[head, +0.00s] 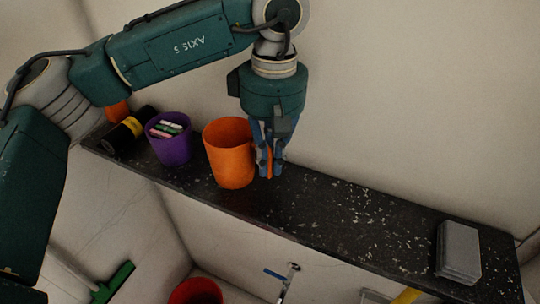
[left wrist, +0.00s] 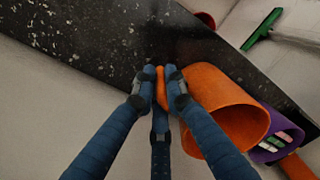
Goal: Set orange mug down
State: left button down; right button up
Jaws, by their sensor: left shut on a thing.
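The orange mug (head: 228,150) is upright on or just above the dark speckled shelf (head: 330,215); I cannot tell if its base touches. My left gripper (head: 269,168) points down at the mug's right side, its blue fingers shut on the mug's handle. In the left wrist view the fingertips (left wrist: 162,92) close around the orange handle, and the mug's open, empty-looking mouth (left wrist: 238,130) faces the camera. The handle is mostly hidden by the fingers. My right gripper is not in view.
A purple cup (head: 170,145) holding several pale, pink and green sticks stands left of the mug. A black cylinder with a yellow band (head: 128,132) lies beyond it. Grey blocks (head: 458,252) sit at the shelf's right end. The shelf between is clear. A wall runs behind.

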pick_arm(q)
jog(key=shift+s, duration=0.1)
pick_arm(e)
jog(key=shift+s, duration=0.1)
pick_arm(q)
jog(key=c, duration=2.2)
grip_release()
jog(key=shift+f, duration=0.1)
jog(key=o, duration=0.4)
jog(key=shift+r, duration=0.45)
jog(key=r, duration=0.5)
jog(key=r+b, duration=0.1)
jog(key=r, duration=0.4)
jog(key=shift+d+r, duration=0.2)
jog(key=shift+r, duration=0.5)
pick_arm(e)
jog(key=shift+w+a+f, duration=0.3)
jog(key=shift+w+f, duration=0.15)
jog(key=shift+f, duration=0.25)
